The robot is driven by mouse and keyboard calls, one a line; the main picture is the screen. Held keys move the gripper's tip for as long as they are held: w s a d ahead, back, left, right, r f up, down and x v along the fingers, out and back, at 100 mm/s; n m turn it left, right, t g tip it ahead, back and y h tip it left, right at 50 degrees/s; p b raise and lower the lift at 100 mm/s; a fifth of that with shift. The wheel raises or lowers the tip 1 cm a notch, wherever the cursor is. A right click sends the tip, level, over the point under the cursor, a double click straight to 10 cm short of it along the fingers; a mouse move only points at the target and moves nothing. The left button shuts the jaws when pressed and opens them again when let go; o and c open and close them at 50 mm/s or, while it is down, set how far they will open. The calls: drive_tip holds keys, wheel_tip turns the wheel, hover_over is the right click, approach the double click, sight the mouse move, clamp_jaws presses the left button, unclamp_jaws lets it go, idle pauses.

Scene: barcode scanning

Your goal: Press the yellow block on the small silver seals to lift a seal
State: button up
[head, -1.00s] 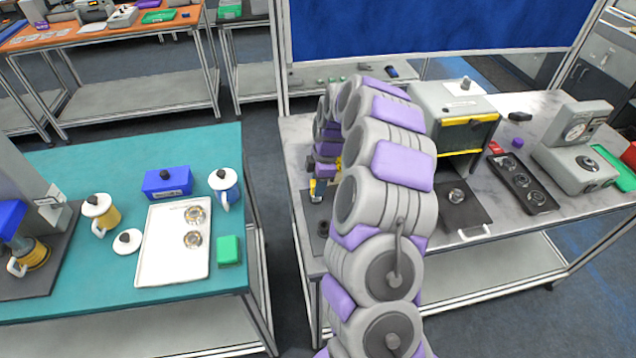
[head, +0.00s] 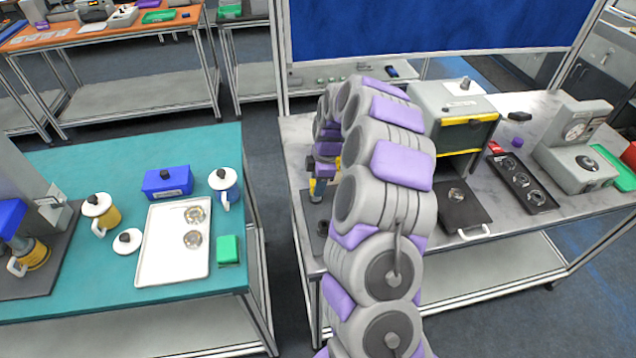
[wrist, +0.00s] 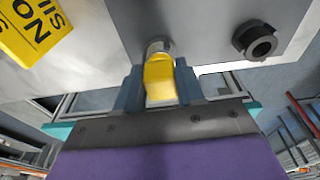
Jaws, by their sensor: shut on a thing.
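In the wrist view the two blue fingertips of my gripper (wrist: 159,82) are shut on the yellow block (wrist: 159,78). The block's far end is at a small round silver piece (wrist: 158,46) on a grey plate (wrist: 205,22); this looks like a seal. I cannot tell whether block and silver piece touch or whether the piece is lifted. A black ring-shaped part (wrist: 255,39) stands on the same plate, to the right. In the head view my gripper (head: 317,190) points down over a dark plate (head: 312,215), partly hidden by my arm.
A yellow lettered block or label (wrist: 32,28) is at the wrist view's upper left. Right of my arm stand a grey box oven (head: 455,115), a black tray with round parts (head: 522,183) and a dial device (head: 578,145). A white tray (head: 165,255) lies on the teal table.

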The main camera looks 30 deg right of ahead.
drive_tip(key=shift+s+f, duration=0.1)
drive_tip(key=shift+r+p, duration=0.9)
drive_tip(key=shift+r, duration=2.65)
